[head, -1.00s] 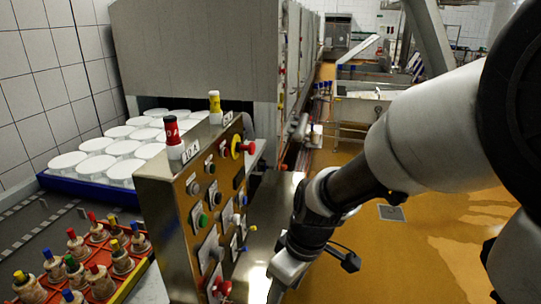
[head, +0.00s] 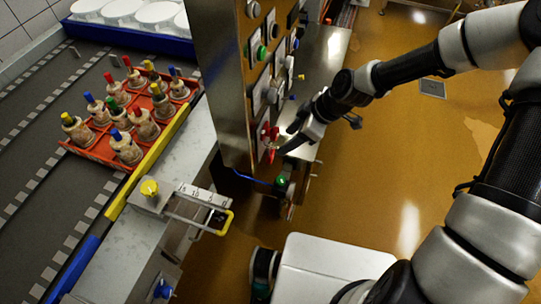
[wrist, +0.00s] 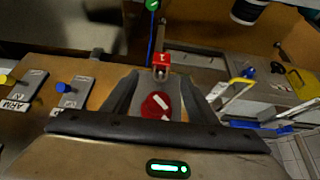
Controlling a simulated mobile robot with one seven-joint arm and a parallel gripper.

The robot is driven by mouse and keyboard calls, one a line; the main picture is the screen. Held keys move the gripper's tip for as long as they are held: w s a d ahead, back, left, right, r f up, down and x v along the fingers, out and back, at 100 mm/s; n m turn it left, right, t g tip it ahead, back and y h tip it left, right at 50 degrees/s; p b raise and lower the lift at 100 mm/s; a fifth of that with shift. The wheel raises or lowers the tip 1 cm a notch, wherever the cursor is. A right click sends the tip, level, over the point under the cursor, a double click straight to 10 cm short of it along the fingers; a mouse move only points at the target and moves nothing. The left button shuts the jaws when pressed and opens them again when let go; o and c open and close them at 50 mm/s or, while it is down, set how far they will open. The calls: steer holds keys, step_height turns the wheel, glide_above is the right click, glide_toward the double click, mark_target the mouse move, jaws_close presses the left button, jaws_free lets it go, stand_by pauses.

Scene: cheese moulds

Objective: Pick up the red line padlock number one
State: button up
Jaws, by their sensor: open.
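The red padlock (wrist: 161,61), with a pale mark on its face, shows in the wrist view just beyond and between my fingertips. Behind it, between the fingers, is a round red switch knob (wrist: 157,105) with a white bar. In the head view the red padlock and knob form one red cluster (head: 268,140) low on the panel's face; I cannot separate them well there. My gripper (wrist: 158,80) is open, its two fingers on either side of the knob. In the head view my gripper (head: 287,143) is right beside the red cluster. Contact cannot be told.
The steel control panel (head: 222,80) carries several buttons and switches. Left of it, a red crate (head: 99,151) of bottles with coloured tops stands on a dark conveyor (head: 45,110). A yellow-edged bracket (head: 215,222) juts out below. Open floor (head: 400,140) lies to the right.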

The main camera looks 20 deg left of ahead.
mark_target(273, 151)
steer(key=x, duration=0.9)
steer(key=shift+s+a+f, duration=0.1)
steer(key=shift+f, duration=0.2)
steer(key=c, duration=1.2)
steer(key=shift+o, duration=0.2)
steer(key=shift+r, duration=0.15)
